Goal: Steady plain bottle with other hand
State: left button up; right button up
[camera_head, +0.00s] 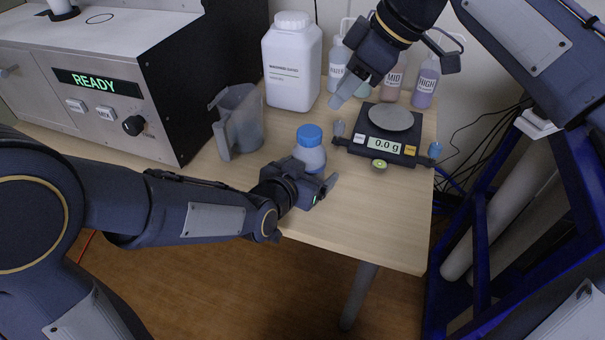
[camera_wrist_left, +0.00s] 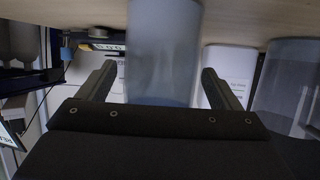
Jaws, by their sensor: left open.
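The plain bottle (camera_head: 309,155), pale and translucent with a blue cap, stands upright near the front of the table. My left gripper (camera_head: 315,178) is low at its near side. In the left wrist view, the open fingers of my left gripper (camera_wrist_left: 160,75) lie on either side of the plain bottle (camera_wrist_left: 164,45), with a gap visible at each side. The cap is outside the wrist view. My right gripper (camera_head: 350,82) hangs above the table, behind the bottle and left of the scale. Its jaw gap is not clear, and I see nothing held in it.
A scale (camera_head: 388,146) reading 0.0 g stands right of the bottle. A grey jug (camera_head: 239,122) is to the left and a large white container (camera_head: 291,70) behind. Labelled bottles (camera_head: 425,85) stand at the back. The analyser (camera_head: 95,85) shows READY. The table's front edge is close.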

pick_arm(q)
jog(key=c, duration=1.2)
dwell(0.3)
dwell(0.7)
pick_arm(e)
jog(key=shift+o, duration=0.3)
